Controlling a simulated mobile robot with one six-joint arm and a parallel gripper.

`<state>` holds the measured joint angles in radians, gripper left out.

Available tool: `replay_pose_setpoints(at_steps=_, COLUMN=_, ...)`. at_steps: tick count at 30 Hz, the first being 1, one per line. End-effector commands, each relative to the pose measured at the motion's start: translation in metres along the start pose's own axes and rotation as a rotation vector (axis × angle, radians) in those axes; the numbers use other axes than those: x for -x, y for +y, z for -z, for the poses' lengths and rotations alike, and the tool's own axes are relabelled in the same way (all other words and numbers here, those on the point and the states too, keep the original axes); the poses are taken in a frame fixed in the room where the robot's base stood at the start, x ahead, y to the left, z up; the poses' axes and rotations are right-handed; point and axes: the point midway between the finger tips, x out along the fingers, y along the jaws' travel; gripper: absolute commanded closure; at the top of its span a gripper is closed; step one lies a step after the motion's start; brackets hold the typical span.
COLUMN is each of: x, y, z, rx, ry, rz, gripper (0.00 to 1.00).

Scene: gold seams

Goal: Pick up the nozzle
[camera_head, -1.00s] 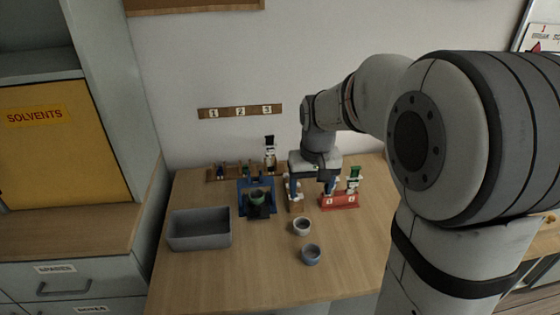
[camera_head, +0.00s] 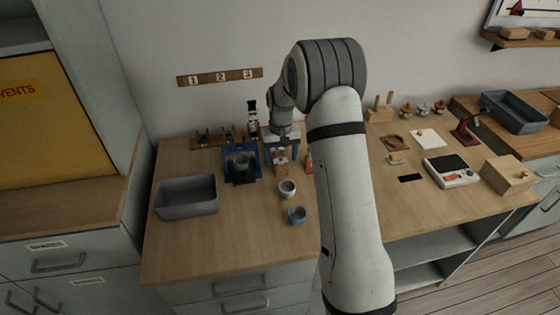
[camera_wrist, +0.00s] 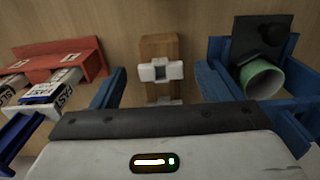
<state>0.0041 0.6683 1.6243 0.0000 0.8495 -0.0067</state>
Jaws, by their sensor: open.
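A white cross-shaped piece with a dark square centre (camera_wrist: 160,71), which may be the nozzle, sits at a wooden block (camera_wrist: 159,47) in the wrist view. A smaller white part shows below it. My gripper (camera_wrist: 159,82) is open, with one blue finger on each side of the block and space between. In the head view my gripper (camera_head: 282,157) points down at the back of the table, with the wooden block and white piece between its fingers. I cannot tell how high the fingertips are relative to the piece.
A blue stand (camera_head: 239,171) with a green cup (camera_wrist: 262,79) is close on the right in the wrist view. A red rack (camera_wrist: 90,52) with labelled items is on the left. A grey bin (camera_head: 187,208) and two small cups (camera_head: 287,189) (camera_head: 296,215) stand nearer the front.

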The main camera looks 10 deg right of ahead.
Motion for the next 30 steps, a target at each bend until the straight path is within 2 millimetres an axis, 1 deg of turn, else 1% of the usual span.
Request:
replay_pose_setpoints(at_steps=3, x=-0.018, y=-0.001, z=-0.001, rx=0.0, ry=-0.002, rz=0.0, gripper=0.31)
replay_pose_setpoints(at_steps=6, x=-0.028, y=-0.001, z=0.0, rx=0.0, ry=-0.001, rz=0.0, gripper=0.31)
replay_pose_setpoints(at_steps=9, x=-0.031, y=-0.001, z=0.0, rx=0.0, ry=0.001, rz=0.0, gripper=0.31)
replay_pose_setpoints(at_steps=14, x=-0.031, y=-0.001, z=0.0, rx=-0.001, ry=0.001, rz=0.0, gripper=0.31)
replay_pose_setpoints(at_steps=30, x=-0.031, y=0.0, z=0.0, rx=-0.001, ry=0.001, rz=0.0, gripper=0.74)
